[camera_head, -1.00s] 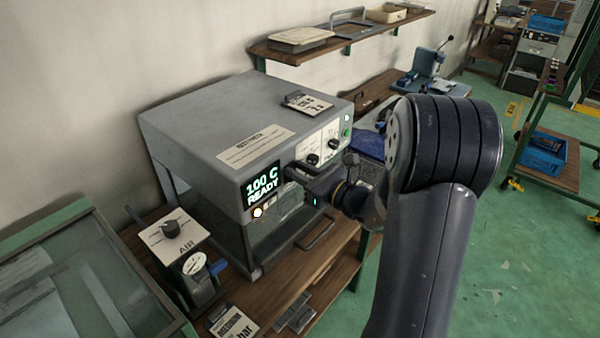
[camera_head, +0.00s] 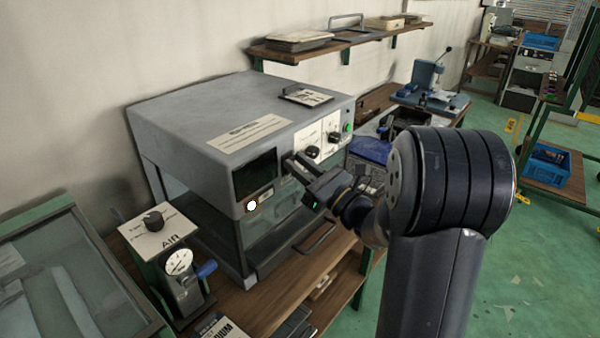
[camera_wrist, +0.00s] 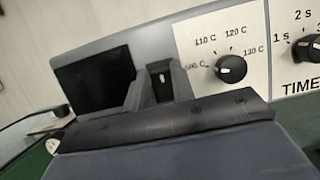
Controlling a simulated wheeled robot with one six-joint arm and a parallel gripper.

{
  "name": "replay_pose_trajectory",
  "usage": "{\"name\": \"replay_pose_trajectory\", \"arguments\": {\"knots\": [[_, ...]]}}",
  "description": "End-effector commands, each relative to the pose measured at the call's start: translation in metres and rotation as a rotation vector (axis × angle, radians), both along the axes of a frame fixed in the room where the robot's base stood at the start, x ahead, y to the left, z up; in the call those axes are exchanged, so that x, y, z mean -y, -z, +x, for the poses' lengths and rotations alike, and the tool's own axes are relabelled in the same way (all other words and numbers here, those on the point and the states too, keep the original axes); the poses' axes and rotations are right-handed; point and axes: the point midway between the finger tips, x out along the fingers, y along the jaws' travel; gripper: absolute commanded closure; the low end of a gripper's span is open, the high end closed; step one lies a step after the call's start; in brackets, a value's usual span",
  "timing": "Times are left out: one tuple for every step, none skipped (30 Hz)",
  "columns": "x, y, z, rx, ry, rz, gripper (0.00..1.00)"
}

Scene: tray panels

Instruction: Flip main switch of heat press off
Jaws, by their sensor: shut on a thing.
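The grey heat press (camera_head: 190,105) stands on a wooden bench. Its display (camera_head: 256,173) is dark, and it is also dark in the wrist view (camera_wrist: 95,82). My gripper (camera_head: 293,164) is at the front panel, just right of the display. In the wrist view my gripper (camera_wrist: 160,92) is shut on the main switch (camera_wrist: 163,88), a small lever between its fingers. The fingers hide most of the switch, so its exact position is hard to tell. The temperature dial (camera_wrist: 230,68) is right of the fingers.
The time dial (camera_wrist: 305,47) is farther right on the panel. A glowing lamp (camera_head: 251,205) is below the display. The air control box (camera_head: 158,228) and gauge (camera_head: 179,262) stand left of the press. A shelf (camera_head: 345,50) runs behind it.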

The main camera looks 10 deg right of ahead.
Motion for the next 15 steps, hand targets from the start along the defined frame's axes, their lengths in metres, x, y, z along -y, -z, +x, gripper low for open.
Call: {"name": "replay_pose_trajectory", "arguments": {"knots": [[-0.0001, 0.0005, -0.0001, -0.001, 0.0, 0.001, 0.99], [0.0, 0.0003, -0.0002, -0.001, 0.0, 0.001, 0.99], [0.0, 0.0002, -0.0002, -0.001, 0.0, 0.001, 0.99], [0.0, 0.0002, -0.0002, -0.001, 0.0, 0.001, 0.99], [0.0, 0.0002, -0.0002, -0.001, 0.0, 0.001, 0.99], [0.0, 0.0002, -0.0002, -0.001, 0.0, 0.001, 0.99], [0.0, 0.0002, -0.0002, -0.001, 0.0, 0.001, 0.99], [0.0, 0.0002, -0.0002, -0.001, 0.0, 0.001, 0.99], [0.0001, 0.0002, -0.0003, -0.001, 0.0, 0.001, 0.73], [0.0001, 0.0002, -0.0003, -0.001, 0.0, 0.001, 0.71], [0.0001, 0.0002, -0.0003, -0.001, 0.0, 0.0, 0.68], [0.0001, 0.0002, -0.0003, -0.001, 0.0, 0.0, 0.67], [0.0001, 0.0002, -0.0003, -0.001, 0.0, 0.0, 0.67], [0.0, 0.0002, -0.0002, -0.001, 0.0, 0.0, 0.67], [0.0001, 0.0002, -0.0003, -0.001, 0.0, 0.0, 0.67]]}}
